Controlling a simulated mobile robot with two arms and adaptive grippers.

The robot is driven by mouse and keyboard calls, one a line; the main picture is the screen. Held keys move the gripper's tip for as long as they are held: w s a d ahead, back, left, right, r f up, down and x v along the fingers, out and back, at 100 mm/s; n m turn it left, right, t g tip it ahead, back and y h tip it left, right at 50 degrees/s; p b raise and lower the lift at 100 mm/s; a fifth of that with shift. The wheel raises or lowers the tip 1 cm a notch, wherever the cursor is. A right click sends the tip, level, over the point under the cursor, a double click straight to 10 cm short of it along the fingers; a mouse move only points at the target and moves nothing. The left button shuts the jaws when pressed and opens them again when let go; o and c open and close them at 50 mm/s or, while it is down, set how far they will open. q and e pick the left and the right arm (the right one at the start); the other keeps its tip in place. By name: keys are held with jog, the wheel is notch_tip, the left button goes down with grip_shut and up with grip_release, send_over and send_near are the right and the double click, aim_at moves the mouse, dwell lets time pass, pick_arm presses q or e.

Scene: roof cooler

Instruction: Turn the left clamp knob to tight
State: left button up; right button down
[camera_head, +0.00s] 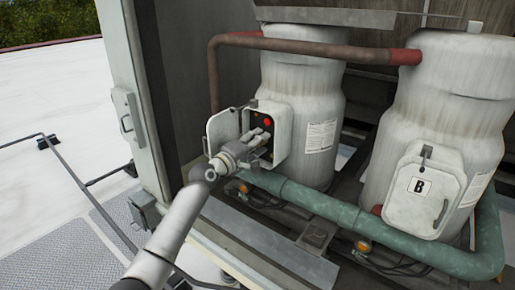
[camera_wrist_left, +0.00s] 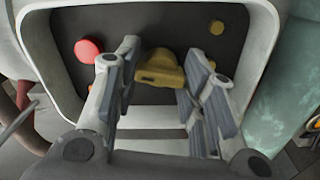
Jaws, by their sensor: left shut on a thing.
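An open terminal box (camera_head: 283,112) sits on the left white tank, with a dark panel inside. In the left wrist view, a brass-coloured clamp knob (camera_wrist_left: 160,68) stands out from this panel (camera_wrist_left: 180,22), its wide grip lying roughly across the picture. My left gripper (camera_head: 262,138) reaches into the box from the left. No marking for tight is readable. My right gripper is not in view.
A red button (camera_wrist_left: 88,50) is left of the knob, and a small brass screw (camera_wrist_left: 217,27) is at upper right. The box's door (camera_head: 222,132) hangs open on the left. A green pipe (camera_head: 300,196) runs below. A closed box marked B (camera_head: 420,190) is on the right tank.

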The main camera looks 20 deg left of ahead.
pick_arm(q)
jog(key=shift+f+m+b, duration=0.15)
jog(key=shift+m+b, duration=4.95)
jog(key=shift+m, duration=2.4)
jog(key=o, duration=1)
jog(key=v, duration=1.2)
